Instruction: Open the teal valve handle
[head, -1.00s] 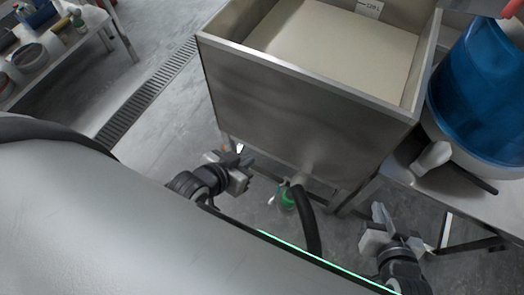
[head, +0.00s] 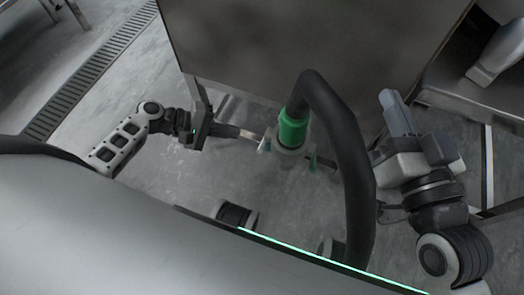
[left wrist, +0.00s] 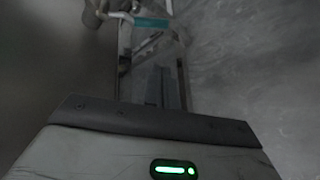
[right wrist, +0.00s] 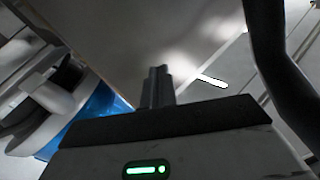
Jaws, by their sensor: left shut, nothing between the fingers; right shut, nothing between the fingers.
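The teal valve handle (left wrist: 152,22) shows as a short teal bar near the top of the left wrist view, ahead of my left gripper (left wrist: 161,72). In the head view, a small pale teal piece (head: 265,144) sits beside the green fitting (head: 293,130); I cannot tell whether it is the handle. My left gripper (head: 238,132) is shut and empty, pointing right at the valve area from the left. Contact with the handle cannot be made out. My right gripper (head: 392,98) is shut and empty, right of the hose; it also shows in the right wrist view (right wrist: 157,72).
A thick black hose (head: 345,140) curves from the green fitting, between my two grippers. The steel hopper (head: 300,40) stands just behind. A metal table (head: 455,90) is at the right. A floor drain grate (head: 85,75) runs at the left.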

